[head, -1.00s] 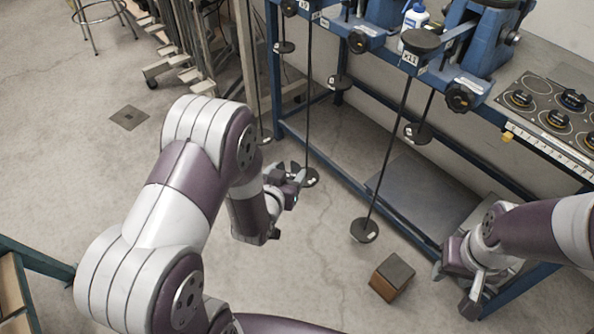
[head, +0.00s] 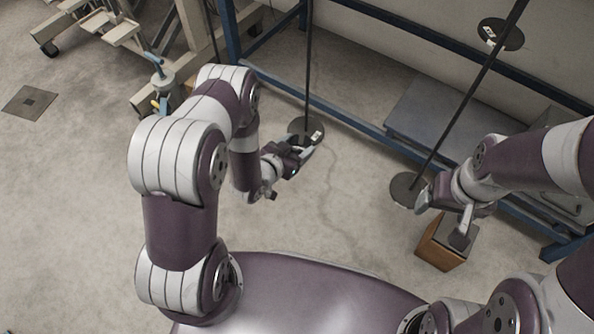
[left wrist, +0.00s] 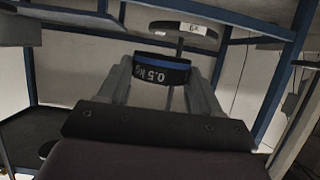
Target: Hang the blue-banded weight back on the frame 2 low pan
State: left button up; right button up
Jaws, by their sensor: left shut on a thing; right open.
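My left gripper (head: 298,160) is shut on the blue-banded weight (left wrist: 163,68), a dark piece marked 0.5 kg with a blue stripe, seen between the fingers in the left wrist view. A round dark pan (head: 306,130) on a long rod hangs just beyond the left gripper. A pan with a white label also shows behind the weight in the left wrist view (left wrist: 187,34). Whether weight and pan touch cannot be told. The pan's frame number is not readable. My right gripper (head: 442,216) is open and empty, beside another low pan (head: 407,189).
A wooden block with a dark top (head: 446,241) stands on the floor under the right gripper. Blue frame rails (head: 345,118) run behind the pans. A higher pan (head: 500,34) hangs at upper right. A grey plate (head: 430,110) lies behind. Floor between the grippers is clear.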

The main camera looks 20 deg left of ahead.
aim_at(302, 134)
pick_arm(q)
notch_tip(302, 134, down, 2)
jog(key=shift+d+f, duration=0.1)
jog(key=shift+f, duration=0.05)
jog(key=shift+w+b, duration=0.3)
jog(key=w+b, duration=0.1)
jog(key=w, duration=0.2)
jog(key=shift+w, duration=0.4)
pick_arm(e)
notch_tip(302, 134, down, 3)
pick_arm(q)
jog(key=shift+w+a, duration=0.15)
jog(key=shift+a, duration=0.05)
jog(key=shift+w, duration=0.1)
jog(key=shift+w+a+b, duration=0.1)
jog(key=shift+w+b, duration=0.3)
jog(key=shift+w, duration=0.7)
pick_arm(e)
jog(key=shift+f, duration=0.3)
pick_arm(q)
jog(key=shift+w, duration=0.85)
pick_arm(e)
jog(key=shift+f, duration=0.2)
pick_arm(q)
jog(key=shift+f+b, duration=0.35)
jog(key=shift+b, duration=0.2)
pick_arm(e)
jog(key=shift+f, duration=0.3)
